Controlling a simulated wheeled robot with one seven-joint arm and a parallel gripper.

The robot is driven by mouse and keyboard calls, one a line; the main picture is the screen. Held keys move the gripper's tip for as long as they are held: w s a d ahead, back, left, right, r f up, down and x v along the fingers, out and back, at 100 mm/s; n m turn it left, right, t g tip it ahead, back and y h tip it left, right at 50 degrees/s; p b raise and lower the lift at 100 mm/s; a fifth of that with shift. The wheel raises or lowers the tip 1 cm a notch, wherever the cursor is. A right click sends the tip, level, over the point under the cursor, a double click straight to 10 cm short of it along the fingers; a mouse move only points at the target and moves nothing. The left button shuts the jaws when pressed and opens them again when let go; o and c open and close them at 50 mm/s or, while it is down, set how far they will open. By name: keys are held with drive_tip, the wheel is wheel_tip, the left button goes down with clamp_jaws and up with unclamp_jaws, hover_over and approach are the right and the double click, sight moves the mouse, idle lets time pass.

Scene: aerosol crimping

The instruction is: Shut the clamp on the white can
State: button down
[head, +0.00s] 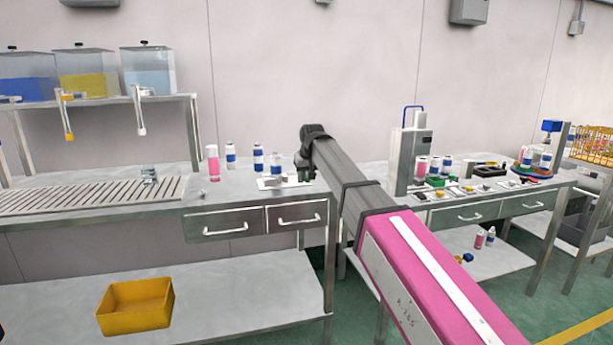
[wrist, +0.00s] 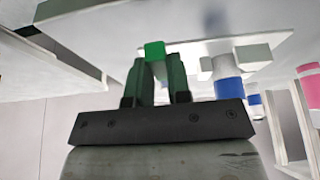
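In the wrist view, my gripper (wrist: 160,66) has its two dark fingers apart, with a gap between them. A small bright green block (wrist: 154,50), perhaps the clamp's handle, shows at the fingertips, nearer the left finger. I cannot tell whether they touch. A white can with a blue band (wrist: 228,85) is right of the fingers, by pale blocks on a white plate (wrist: 190,50). In the head view, my arm reaches the left bench and hides most of the gripper. A white plate (head: 268,184) lies there. The clamp is not clearly visible.
White-and-blue cans (head: 257,158) and a pink can (head: 213,163) stand on the left bench (head: 235,190). A grey machine (head: 408,158) stands on the right bench beside more cans. A yellow bin (head: 135,305) sits on the lower shelf.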

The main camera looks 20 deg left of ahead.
drive_tip(key=shift+s+a+m, duration=0.1)
drive_tip(key=shift+a+m, duration=0.05)
drive_tip(key=shift+m, duration=0.15)
drive_tip(key=c, duration=1.1)
unclamp_jaws()
drive_tip(key=shift+o, duration=0.2)
drive_tip(key=shift+r, duration=0.1)
drive_tip(key=v, duration=1)
drive_tip(key=shift+s+r, duration=0.25)
